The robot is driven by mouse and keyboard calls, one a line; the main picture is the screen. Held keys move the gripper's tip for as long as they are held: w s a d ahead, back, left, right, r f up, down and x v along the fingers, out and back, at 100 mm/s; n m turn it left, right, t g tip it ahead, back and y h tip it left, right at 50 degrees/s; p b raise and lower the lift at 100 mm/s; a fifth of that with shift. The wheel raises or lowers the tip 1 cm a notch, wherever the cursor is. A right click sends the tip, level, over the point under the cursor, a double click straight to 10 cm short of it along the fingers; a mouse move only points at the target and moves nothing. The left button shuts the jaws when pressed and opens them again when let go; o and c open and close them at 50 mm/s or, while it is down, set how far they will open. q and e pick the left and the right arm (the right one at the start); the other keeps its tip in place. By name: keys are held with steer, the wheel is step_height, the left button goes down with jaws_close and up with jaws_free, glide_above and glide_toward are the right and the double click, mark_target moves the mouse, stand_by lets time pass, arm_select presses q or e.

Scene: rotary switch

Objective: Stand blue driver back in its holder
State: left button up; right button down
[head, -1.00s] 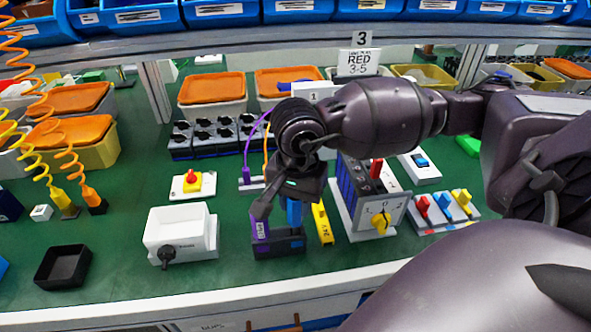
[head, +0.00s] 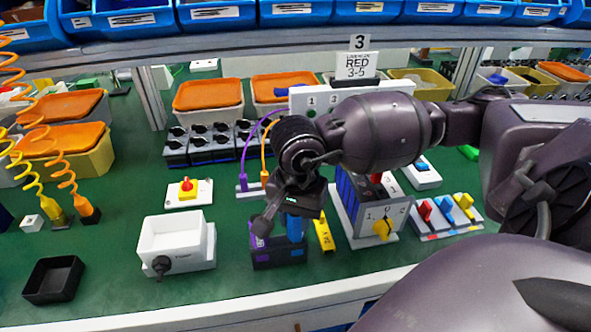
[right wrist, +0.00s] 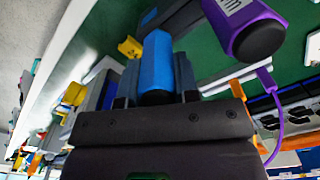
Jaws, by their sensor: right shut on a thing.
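The blue driver (head: 295,229) is upright between the fingers of my right gripper (head: 294,212), which is shut on its handle. In the right wrist view the blue handle (right wrist: 157,62) shows between the dark fingers (right wrist: 157,90). The black holder (head: 279,257), with a purple and a blue mark on its front, stands below the gripper. The blue driver is over the holder's right, blue-marked side. I cannot tell how deep its lower end sits. A purple driver (head: 256,238) stands in the left side, partly hidden by a dark round part of my arm. My left gripper is not in view.
A yellow marked bar (head: 324,236) and a grey box with a yellow knob (head: 383,229) stand close on the right. A white box with a black knob (head: 176,243) is on the left. Purple and orange cables (head: 246,160) rise behind. The green bench in front is clear.

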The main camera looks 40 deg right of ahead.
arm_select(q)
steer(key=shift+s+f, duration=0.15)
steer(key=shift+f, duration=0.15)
arm_select(e)
steer(key=shift+f, duration=0.35)
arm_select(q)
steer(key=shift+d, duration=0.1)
arm_select(e)
steer(key=c, duration=0.8)
jaws_free()
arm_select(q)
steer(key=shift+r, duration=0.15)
arm_select(e)
step_height(320, 180, up, 4)
steer(key=shift+w+f+p, duration=0.1)
steer(key=shift+p, duration=0.2)
step_height(320, 180, up, 6)
steer(key=shift+r+p, duration=0.2)
steer(key=shift+p, duration=0.3)
steer(key=shift+r, duration=0.4)
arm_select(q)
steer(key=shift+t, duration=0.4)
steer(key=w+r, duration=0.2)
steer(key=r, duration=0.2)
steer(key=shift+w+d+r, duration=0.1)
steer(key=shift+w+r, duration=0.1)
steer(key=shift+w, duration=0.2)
